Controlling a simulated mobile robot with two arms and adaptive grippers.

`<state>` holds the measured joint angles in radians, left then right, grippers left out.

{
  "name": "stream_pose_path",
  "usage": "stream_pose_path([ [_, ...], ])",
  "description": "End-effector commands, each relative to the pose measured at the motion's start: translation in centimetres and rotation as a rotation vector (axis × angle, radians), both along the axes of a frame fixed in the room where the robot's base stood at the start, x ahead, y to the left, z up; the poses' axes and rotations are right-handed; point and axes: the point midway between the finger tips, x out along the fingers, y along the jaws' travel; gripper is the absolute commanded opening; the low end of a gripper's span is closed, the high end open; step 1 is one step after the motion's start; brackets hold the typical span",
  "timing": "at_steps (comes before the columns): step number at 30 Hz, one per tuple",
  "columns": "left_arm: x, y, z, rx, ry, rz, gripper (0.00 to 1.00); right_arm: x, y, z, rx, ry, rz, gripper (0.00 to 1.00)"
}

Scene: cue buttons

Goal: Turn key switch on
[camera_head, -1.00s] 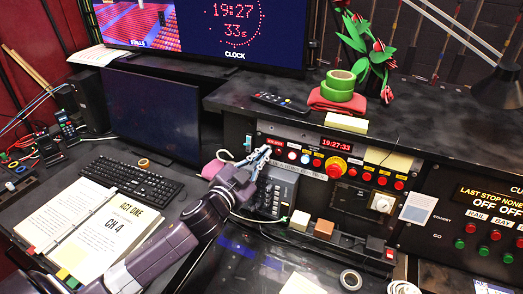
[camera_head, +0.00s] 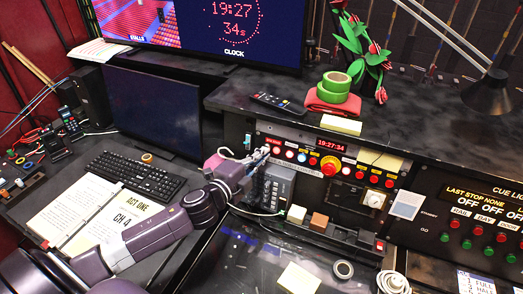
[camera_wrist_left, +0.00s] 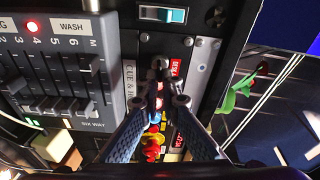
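My left gripper (camera_head: 263,153) is at the upper left of the button panel (camera_head: 300,170). In the left wrist view its fingers (camera_wrist_left: 169,100) converge over the panel, tips close together with a narrow gap. A small dark piece (camera_wrist_left: 159,70) shows at the tips; I cannot tell whether it is the key or whether the fingers touch it. The key switch is not clearly visible and may be hidden behind the tips. A round dark fitting (camera_wrist_left: 215,17) and a teal rocker switch (camera_wrist_left: 163,15) sit nearby. My right gripper is not in view.
A slider box (camera_head: 277,188) stands just below the gripper. A row of lit buttons and a red mushroom button (camera_head: 331,166) lie to the right.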

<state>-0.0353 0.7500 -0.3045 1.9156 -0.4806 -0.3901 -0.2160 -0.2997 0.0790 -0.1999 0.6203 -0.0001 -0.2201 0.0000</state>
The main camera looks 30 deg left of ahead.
Motion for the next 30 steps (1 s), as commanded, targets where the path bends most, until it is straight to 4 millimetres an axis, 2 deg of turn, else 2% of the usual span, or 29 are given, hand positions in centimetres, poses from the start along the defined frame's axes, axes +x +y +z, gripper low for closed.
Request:
stream_pose_path([
  [9, -0.02, -0.1, -0.03, 0.128, 0.008, -0.021, 0.0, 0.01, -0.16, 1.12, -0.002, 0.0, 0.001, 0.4],
  [26, -0.05, -0.09, -0.2, 0.156, 0.01, -0.025, 0.0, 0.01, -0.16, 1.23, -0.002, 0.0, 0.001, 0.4],
  [30, -0.04, -0.08, -0.21, 0.156, 0.01, -0.025, 0.17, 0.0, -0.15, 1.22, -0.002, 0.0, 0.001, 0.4],
])
